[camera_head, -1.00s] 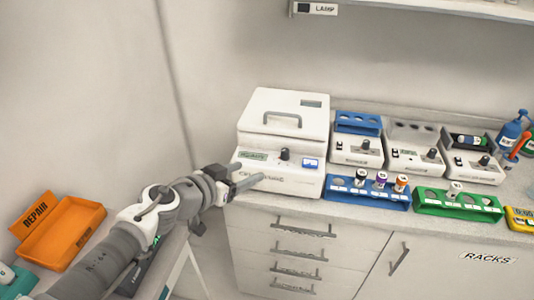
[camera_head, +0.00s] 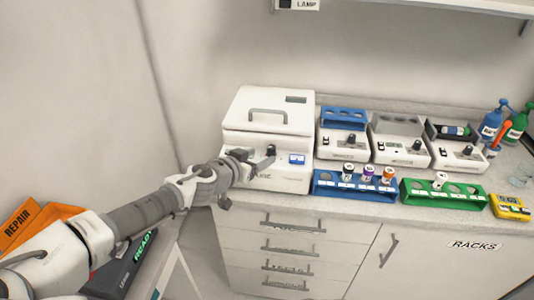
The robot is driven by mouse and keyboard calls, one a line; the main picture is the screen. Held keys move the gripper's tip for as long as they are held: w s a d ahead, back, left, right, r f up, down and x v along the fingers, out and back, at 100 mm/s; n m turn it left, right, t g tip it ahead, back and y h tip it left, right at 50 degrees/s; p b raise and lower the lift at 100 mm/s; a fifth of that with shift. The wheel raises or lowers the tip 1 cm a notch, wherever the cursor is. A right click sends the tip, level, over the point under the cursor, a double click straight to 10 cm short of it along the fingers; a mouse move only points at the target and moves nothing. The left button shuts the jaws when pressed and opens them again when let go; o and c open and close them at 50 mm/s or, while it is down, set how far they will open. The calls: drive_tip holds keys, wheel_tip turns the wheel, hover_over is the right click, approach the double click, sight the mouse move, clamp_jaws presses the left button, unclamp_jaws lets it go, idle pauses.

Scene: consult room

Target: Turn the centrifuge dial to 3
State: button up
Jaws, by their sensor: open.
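The centrifuge (camera_head: 268,123) is the large white box with a grey lid handle at the left end of the counter. Its black dial (camera_head: 271,151) is on the sloped front panel, left of a small blue-and-white display (camera_head: 297,159). The dial's setting is too small to read. My gripper (camera_head: 266,161) is open and empty, in front of the panel with its fingertips close below and left of the dial. I cannot tell whether it touches. My gripper and wrist hide the left part of the panel.
Smaller white devices with knobs (camera_head: 343,143) stand right of the centrifuge. A blue rack (camera_head: 353,190) and a green rack (camera_head: 443,197) with capped tubes sit along the counter's front. An orange bin (camera_head: 35,225) is at lower left. Drawers (camera_head: 290,243) are below the counter.

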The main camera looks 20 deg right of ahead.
sight(269, 152)
drive_tip(key=shift+x, duration=2.4)
clamp_jaws()
